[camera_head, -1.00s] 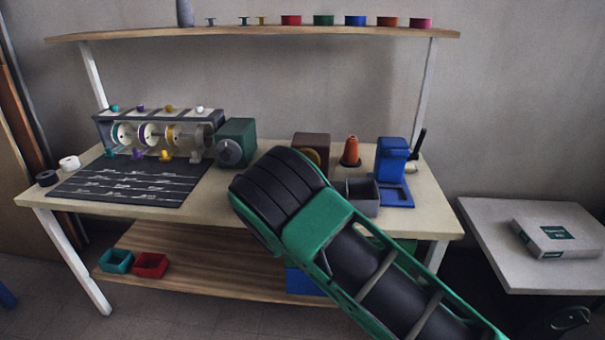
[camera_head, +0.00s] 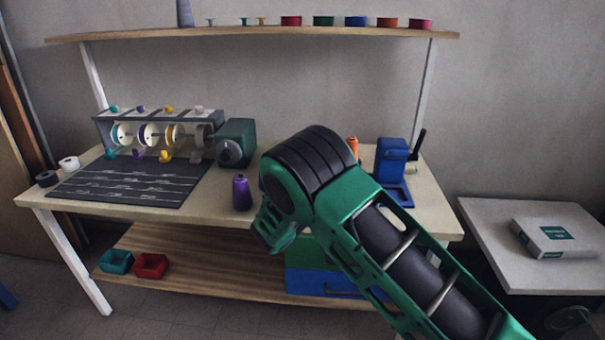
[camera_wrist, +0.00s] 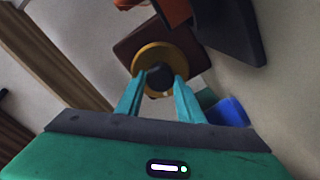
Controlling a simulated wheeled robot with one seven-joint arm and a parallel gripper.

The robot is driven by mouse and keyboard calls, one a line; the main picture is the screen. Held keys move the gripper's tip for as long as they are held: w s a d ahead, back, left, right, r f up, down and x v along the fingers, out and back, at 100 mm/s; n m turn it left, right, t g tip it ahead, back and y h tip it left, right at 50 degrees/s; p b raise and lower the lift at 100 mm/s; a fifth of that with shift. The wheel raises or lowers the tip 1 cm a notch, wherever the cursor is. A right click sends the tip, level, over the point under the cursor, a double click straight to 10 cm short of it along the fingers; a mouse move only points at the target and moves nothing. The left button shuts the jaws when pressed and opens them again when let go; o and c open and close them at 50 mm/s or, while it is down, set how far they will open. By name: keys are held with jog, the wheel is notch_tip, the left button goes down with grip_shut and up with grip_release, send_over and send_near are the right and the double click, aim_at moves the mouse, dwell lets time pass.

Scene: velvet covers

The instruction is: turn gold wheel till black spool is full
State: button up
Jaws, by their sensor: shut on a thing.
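The gold wheel (camera_wrist: 142,57) sits on the face of a brown box (camera_wrist: 138,36) in the wrist view; my arm hides both in the head view. A dark round knob (camera_wrist: 159,76) stands at the wheel's lower part. My gripper (camera_wrist: 158,82) has its two teal fingers on either side of this knob and is shut on it. I cannot pick out the black spool for sure. Several spools hang in the grey rack (camera_head: 160,117) at the left of the bench, and how full a black one is cannot be told.
A purple cone (camera_head: 242,194) stands on the bench just left of my arm. A green box (camera_head: 237,143) is beside the rack, with a dark mat (camera_head: 130,183) in front. A blue device (camera_head: 391,160) with a dark lever stands at the right. Red and teal bins lie on the lower shelf.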

jog(key=shift+d+f+m, duration=0.1)
jog(key=shift+f+m, duration=0.1)
jog(key=shift+m, duration=0.75)
jog(key=shift+d+f+m, duration=0.1)
jog(key=shift+f+m, duration=0.05)
jog(key=shift+m, duration=0.8)
jog(key=shift+s+a, duration=0.1)
jog(key=o, duration=1.1)
jog(key=shift+c, duration=0.2)
jog(key=shift+r, duration=0.15)
jog(key=shift+a, duration=0.1)
jog(key=s, duration=1)
jog(key=shift+s+a, duration=0.1)
jog(key=shift+s, duration=0.15)
